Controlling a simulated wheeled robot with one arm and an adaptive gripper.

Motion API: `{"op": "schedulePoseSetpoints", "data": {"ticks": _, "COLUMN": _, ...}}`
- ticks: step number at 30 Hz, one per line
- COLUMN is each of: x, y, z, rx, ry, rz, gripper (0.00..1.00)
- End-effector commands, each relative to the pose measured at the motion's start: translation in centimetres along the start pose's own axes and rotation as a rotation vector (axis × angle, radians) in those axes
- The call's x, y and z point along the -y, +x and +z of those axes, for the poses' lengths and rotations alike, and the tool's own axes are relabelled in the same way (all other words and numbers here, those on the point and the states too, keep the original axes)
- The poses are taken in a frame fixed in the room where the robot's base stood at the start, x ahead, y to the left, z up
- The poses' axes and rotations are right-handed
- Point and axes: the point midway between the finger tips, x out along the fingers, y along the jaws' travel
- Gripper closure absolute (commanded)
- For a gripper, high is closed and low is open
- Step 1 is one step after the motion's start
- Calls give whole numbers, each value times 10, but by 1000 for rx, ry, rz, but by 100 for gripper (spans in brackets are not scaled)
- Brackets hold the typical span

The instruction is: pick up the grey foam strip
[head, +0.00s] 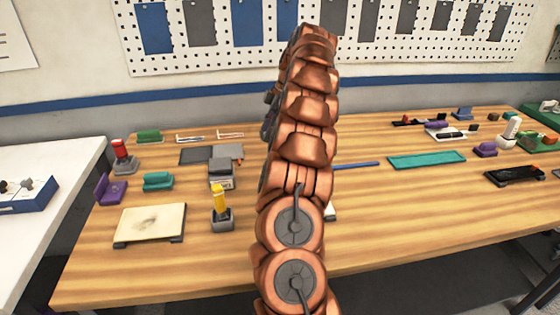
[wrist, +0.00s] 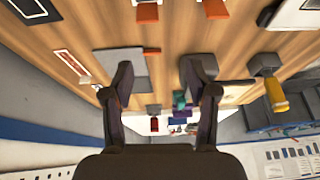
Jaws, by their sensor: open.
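In the head view, flat grey pieces lie left of my arm: a darker one (head: 195,156) and a lighter one (head: 235,151) beside it. A grey block (head: 221,165) sits in front of them. I cannot tell for sure which is the grey foam strip. In the wrist view, a flat grey piece (wrist: 122,64) lies by the left finger, partly hidden by it. My gripper (wrist: 155,68) is open, with nothing visible held between its fingers. In the head view it is mostly hidden behind my copper arm.
A yellow-handled tool (head: 219,203) stands in a grey base, near a cream board (head: 150,223). A teal strip (head: 427,160) and a blue bar (head: 356,165) lie right of my arm. The wooden table (head: 400,220) is clear at front right. A pegboard (head: 230,55) hangs behind.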

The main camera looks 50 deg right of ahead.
Motion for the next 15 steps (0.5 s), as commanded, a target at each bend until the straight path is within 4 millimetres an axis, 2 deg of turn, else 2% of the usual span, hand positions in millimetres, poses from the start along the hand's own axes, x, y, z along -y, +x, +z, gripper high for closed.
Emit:
{"op": "schedulePoseSetpoints", "data": {"ticks": 1, "x": -5, "y": -1, "z": 12, "rx": 2, "ry": -6, "rz": 12, "gripper": 42}}
{"op": "schedulePoseSetpoints", "data": {"ticks": 3, "x": -8, "y": -1, "z": 21, "rx": 3, "ry": -17, "rz": 18, "gripper": 42}}
{"op": "schedulePoseSetpoints", "data": {"ticks": 6, "x": -10, "y": 0, "z": 28, "rx": 5, "ry": -25, "rz": 21, "gripper": 42}}
{"op": "schedulePoseSetpoints", "data": {"ticks": 15, "x": -11, "y": 18, "z": 29, "rx": 4, "ry": -29, "rz": 21, "gripper": 42}}
